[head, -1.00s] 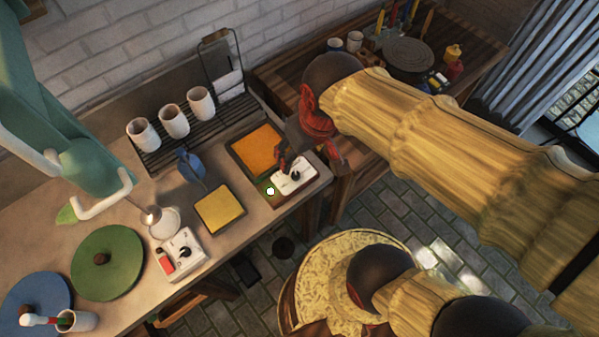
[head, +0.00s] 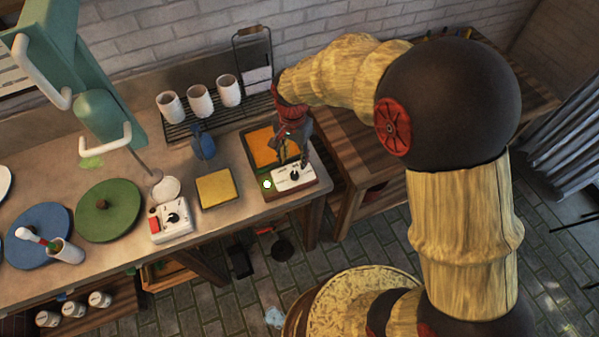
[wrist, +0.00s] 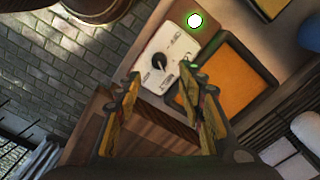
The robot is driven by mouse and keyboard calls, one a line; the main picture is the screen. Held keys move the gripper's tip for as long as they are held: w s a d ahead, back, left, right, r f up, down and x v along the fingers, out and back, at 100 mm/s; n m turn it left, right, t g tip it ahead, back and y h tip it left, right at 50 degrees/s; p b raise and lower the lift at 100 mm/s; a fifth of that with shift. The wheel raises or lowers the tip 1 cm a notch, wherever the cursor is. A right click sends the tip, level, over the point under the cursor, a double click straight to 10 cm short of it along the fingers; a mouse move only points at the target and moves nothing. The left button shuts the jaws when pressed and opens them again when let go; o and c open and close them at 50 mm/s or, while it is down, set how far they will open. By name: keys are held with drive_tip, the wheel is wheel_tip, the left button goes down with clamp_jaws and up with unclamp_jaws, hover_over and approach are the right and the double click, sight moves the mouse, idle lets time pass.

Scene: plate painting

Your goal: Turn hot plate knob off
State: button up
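The hot plate (head: 266,131) has an orange top in a dark frame, at the right end of the counter. It also shows in the wrist view (wrist: 238,72). Its white control panel (head: 305,181) carries a black knob (head: 294,174), and the knob is clear in the wrist view (wrist: 158,62). A round white light with a green glow (wrist: 194,20) sits beside the panel. My gripper (head: 292,160) points down over the hot plate and panel. In the wrist view my gripper (wrist: 159,77) has its fingers apart with nothing between them. The knob appears just beyond the fingertips; contact is not visible.
A second white box (head: 170,221) with a red switch and black knob stands to the left. A yellow pad (head: 215,189), blue pitcher (head: 203,142) and white cups (head: 199,96) on a rack are nearby. The counter's front edge runs close to the panel.

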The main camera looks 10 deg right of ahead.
sight(294, 173)
drive_tip(key=shift+d+f+b, duration=0.1)
drive_tip(key=shift+f+b, duration=0.85)
drive_tip(key=shift+f, duration=2.9)
drive_tip(key=shift+c, duration=1.3)
drive_tip(key=c, duration=0.7)
clamp_jaws()
